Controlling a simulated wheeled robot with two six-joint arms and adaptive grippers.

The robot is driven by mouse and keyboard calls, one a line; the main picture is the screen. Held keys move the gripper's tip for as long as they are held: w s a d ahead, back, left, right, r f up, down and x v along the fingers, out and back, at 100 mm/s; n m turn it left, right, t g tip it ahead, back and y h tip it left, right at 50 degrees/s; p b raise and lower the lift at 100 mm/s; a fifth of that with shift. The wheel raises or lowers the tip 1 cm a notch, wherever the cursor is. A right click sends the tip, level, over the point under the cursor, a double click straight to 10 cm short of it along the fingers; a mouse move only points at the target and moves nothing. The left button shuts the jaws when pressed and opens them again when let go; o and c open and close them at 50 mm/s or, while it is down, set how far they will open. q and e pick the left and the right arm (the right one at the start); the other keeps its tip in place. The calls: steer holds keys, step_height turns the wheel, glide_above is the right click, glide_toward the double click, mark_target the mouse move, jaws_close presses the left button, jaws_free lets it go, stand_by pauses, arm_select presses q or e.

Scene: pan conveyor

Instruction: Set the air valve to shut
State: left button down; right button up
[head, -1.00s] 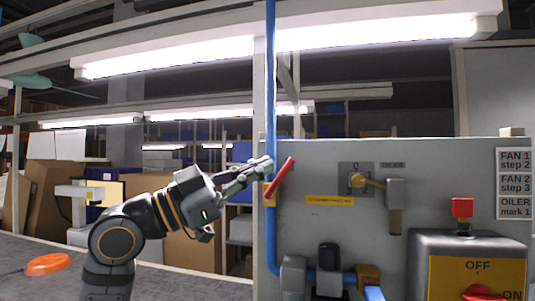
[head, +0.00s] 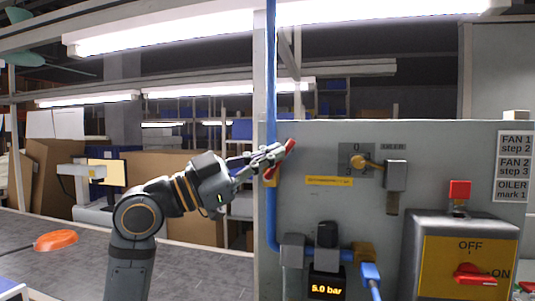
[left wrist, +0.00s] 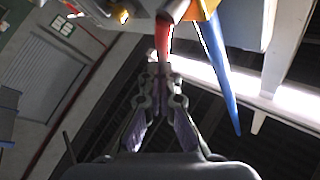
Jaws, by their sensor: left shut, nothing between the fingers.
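The air valve has a red lever (head: 291,146) on a brass-yellow body (head: 270,181), set on the vertical blue pipe (head: 271,90). The lever slants up and to the right, across the line of the pipe. My left gripper (head: 279,152) is shut and empty, with its fingertips at the lever, covering its middle. In the left wrist view the closed fingertips (left wrist: 161,72) point at the red lever (left wrist: 162,40); whether they touch it I cannot tell. My right gripper is not in view.
The grey panel (head: 315,225) carries a rotary selector (head: 360,162), a pressure display (head: 326,289) reading 5.0 bar, and an OFF/ON switch box (head: 470,265). An orange disc (head: 56,240) is at the left over the grey conveyor (head: 190,255).

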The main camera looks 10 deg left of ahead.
arm_select(q)
steer(key=shift+d+m+g+y+p, duration=0.2)
steer(key=shift+m+g+y+p, duration=0.1)
steer(key=shift+m+g+p, duration=0.25)
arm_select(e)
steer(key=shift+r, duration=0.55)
arm_select(q)
steer(key=shift+d+f+m+g+y, duration=0.5)
steer(key=shift+d+f+m+g, duration=0.3)
steer(key=shift+d+f, duration=0.4)
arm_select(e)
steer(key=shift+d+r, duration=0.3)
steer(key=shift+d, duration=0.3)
arm_select(q)
steer(key=shift+d+f, duration=0.15)
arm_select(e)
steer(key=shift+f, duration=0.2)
